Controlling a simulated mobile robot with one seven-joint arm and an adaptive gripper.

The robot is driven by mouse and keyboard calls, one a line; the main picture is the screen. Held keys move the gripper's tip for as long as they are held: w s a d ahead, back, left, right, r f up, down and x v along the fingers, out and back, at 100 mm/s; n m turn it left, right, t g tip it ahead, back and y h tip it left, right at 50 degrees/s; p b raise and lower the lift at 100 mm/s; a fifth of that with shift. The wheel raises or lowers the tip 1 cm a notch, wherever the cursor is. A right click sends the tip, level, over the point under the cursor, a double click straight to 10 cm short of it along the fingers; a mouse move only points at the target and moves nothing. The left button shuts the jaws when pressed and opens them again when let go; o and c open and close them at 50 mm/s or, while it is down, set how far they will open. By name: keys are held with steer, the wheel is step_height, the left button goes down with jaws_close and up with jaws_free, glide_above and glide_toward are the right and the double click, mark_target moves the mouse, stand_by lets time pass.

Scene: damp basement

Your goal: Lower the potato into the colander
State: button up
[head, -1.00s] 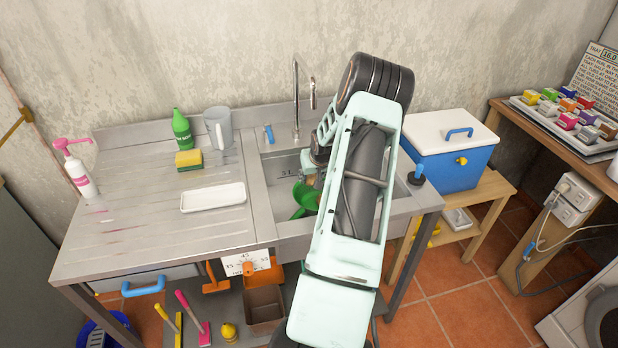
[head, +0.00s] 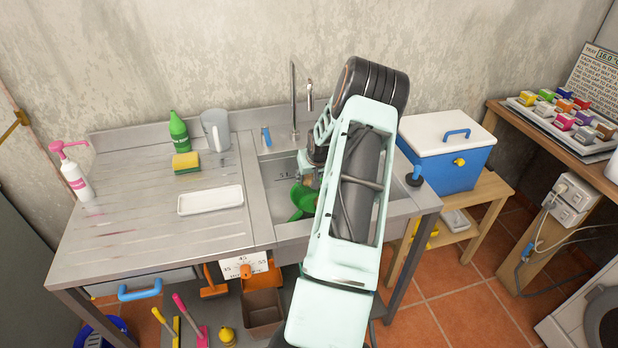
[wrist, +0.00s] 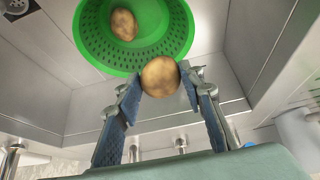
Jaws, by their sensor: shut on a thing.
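The green colander (wrist: 88,45) sits in the sink basin, with its holed side and open top showing in the wrist view. One brown potato (wrist: 123,25) lies inside it. My gripper (wrist: 160,82) is shut on another round brown potato (wrist: 160,74), held between the two fingertips. In the wrist view this potato overlaps the colander's rim; its exact height above it is hard to tell. In the head view the green colander (head: 302,198) is partly hidden by my arm, and my gripper's fingers are mostly hidden too.
The metal sink (head: 262,205) has a tall tap (head: 294,95) behind it. On the drainboard are a white tray (head: 210,201), a sponge (head: 186,163), a green bottle (head: 179,132) and a grey jug (head: 216,130). A blue cool box (head: 450,165) stands to the right.

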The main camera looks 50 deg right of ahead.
steer(key=shift+f+b, duration=3.3)
steer(key=shift+f, duration=0.85)
steer(key=shift+f+b, duration=1.05)
steer(key=shift+f, duration=0.25)
steer(key=o, duration=1.3)
steer(key=shift+c, duration=0.2)
steer(key=v, duration=1.2)
